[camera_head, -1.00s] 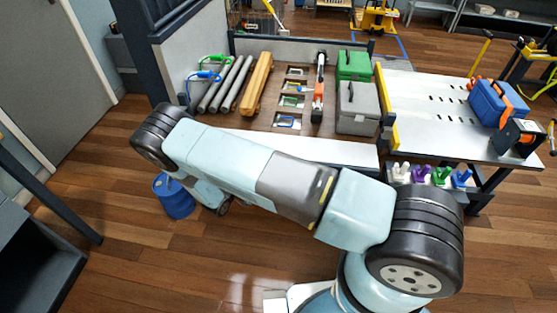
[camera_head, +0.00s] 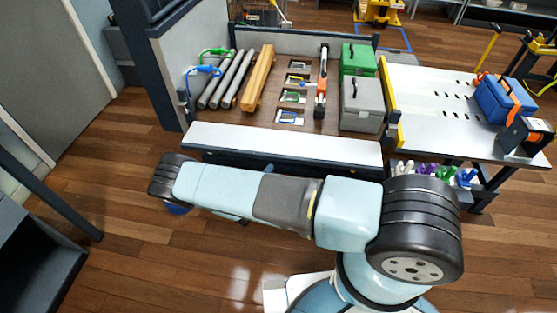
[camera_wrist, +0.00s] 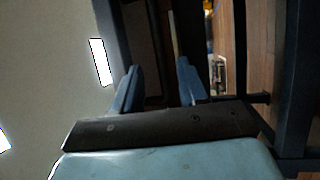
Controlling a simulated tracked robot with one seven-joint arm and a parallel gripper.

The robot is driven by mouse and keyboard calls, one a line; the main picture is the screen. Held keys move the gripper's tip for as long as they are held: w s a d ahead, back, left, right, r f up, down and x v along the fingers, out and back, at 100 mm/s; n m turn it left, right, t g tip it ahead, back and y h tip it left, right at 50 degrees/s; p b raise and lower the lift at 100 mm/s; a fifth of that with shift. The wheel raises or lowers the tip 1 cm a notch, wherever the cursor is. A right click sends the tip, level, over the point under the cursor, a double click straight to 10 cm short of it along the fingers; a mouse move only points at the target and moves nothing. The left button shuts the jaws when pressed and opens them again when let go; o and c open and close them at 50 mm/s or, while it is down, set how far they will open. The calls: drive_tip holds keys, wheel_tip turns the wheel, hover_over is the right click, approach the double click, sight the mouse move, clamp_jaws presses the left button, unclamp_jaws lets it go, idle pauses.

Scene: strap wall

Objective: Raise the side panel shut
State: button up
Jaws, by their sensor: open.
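The side panel (camera_head: 282,145) is a long pale board with a dark lower edge along the near side of the cargo bed. It looks folded down and outward, so the bed is open on this side. My arm lies across the front of it, a little nearer to the camera.
The bed holds grey pipes (camera_head: 225,82), a yellow beam (camera_head: 258,78), a green case (camera_head: 357,59) and a grey case (camera_head: 362,104). A white-topped table (camera_head: 430,100) stands at the right. Wooden floor is clear at front left.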

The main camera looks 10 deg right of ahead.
sight(279, 160)
drive_tip(key=x, duration=0.8)
clamp_jaws()
idle(0.5)
